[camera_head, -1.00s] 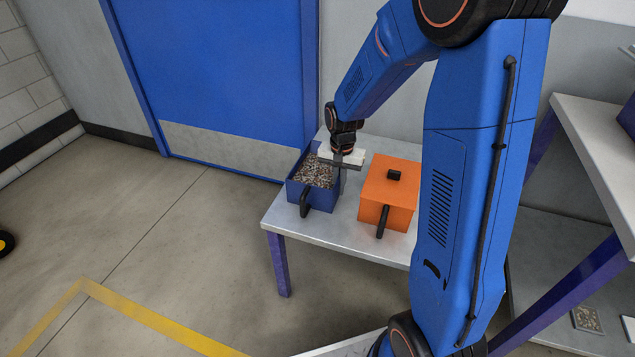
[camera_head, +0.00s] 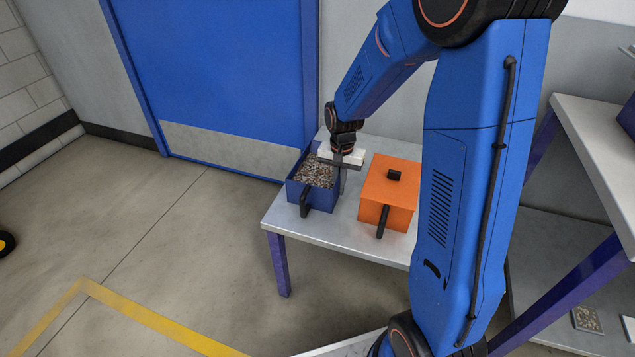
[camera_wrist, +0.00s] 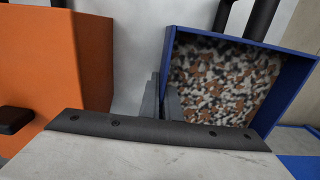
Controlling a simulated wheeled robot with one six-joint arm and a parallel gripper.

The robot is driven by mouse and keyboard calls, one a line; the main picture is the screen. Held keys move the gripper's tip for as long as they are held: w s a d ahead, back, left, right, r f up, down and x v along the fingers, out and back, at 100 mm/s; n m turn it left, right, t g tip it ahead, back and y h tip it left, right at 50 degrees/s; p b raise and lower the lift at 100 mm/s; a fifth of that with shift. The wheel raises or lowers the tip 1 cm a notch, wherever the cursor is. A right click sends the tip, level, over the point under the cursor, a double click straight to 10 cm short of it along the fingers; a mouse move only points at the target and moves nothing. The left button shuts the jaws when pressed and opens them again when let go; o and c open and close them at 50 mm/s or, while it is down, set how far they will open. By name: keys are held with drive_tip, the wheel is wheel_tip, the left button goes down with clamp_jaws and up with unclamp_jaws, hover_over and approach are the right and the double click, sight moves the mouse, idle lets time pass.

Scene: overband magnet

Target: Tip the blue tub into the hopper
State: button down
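The blue tub (camera_head: 318,201) stands upright on the small table, filled with a speckled brown, white and dark granular mix. Its black handle (camera_head: 305,203) faces the front. My gripper (camera_head: 342,178) points down at the tub's right side. In the wrist view the tub (camera_wrist: 292,104) is on the right, and my gripper's two fingers (camera_wrist: 162,98) sit close together, one on either side of its near side wall. They look shut on that wall, though their tips are partly hidden. No hopper can be made out.
An orange lidded box (camera_head: 385,195) with black handles stands close to the right of the tub on the table (camera_head: 335,231). A blue door (camera_head: 220,80) is behind. A higher bench (camera_head: 590,130) stands at right. Open floor with a yellow line (camera_head: 150,318) lies at left.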

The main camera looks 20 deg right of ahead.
drive_tip(key=shift+r, duration=0.15)
wheel_tip(320, 180, up, 10)
drive_tip(key=shift+f, duration=0.1)
idle(0.7)
